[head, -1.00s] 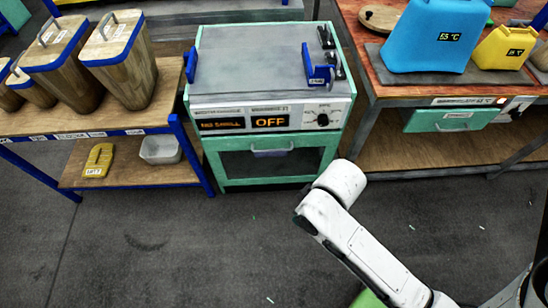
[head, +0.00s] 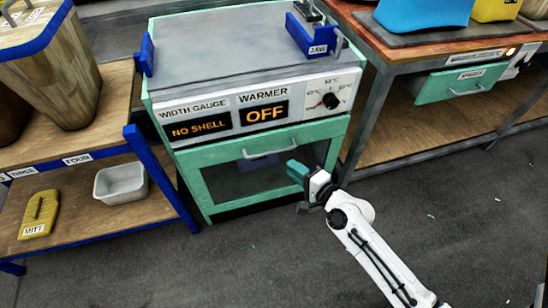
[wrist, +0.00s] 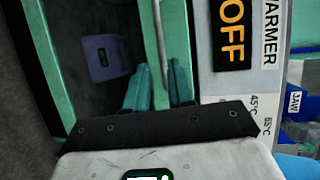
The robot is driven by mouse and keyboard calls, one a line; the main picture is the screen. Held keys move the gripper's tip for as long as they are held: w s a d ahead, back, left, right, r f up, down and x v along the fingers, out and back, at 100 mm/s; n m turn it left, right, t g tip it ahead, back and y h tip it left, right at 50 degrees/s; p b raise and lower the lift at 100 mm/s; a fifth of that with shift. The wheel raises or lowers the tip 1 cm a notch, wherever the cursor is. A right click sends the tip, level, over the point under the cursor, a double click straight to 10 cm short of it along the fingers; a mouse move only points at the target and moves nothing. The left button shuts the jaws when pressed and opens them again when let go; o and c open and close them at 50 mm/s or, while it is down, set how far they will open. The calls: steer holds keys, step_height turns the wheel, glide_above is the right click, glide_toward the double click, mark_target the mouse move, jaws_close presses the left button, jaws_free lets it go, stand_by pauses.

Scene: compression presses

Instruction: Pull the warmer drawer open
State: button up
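The warmer drawer (head: 222,157) is the green-framed front with a dark window, below the panel reading WARMER OFF. It looks shut. Its pale bar handle (head: 270,151) runs across the upper front; it also shows in the wrist view (wrist: 160,35). My gripper (head: 297,170) is in front of the drawer, near the handle's right end. In the wrist view its two teal fingers (wrist: 158,70) are apart, with the handle bar lined up between their tips. I cannot tell whether the fingers reach around the bar. A blue-purple object (wrist: 102,58) shows through the window.
A wooden shelf (head: 110,215) with a yellow mitt (head: 38,215) and a white bin (head: 121,183) stands left. A red-topped bench (head: 400,45) with a green drawer (head: 463,83) stands right.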

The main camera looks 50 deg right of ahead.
mark_target(273, 152)
steer(key=x, duration=0.3)
steer(key=b+x, duration=0.1)
steer(key=x, duration=0.7)
steer(key=shift+s+d, duration=0.1)
steer(key=shift+d, duration=0.25)
steer(key=shift+c, duration=0.2)
jaws_close()
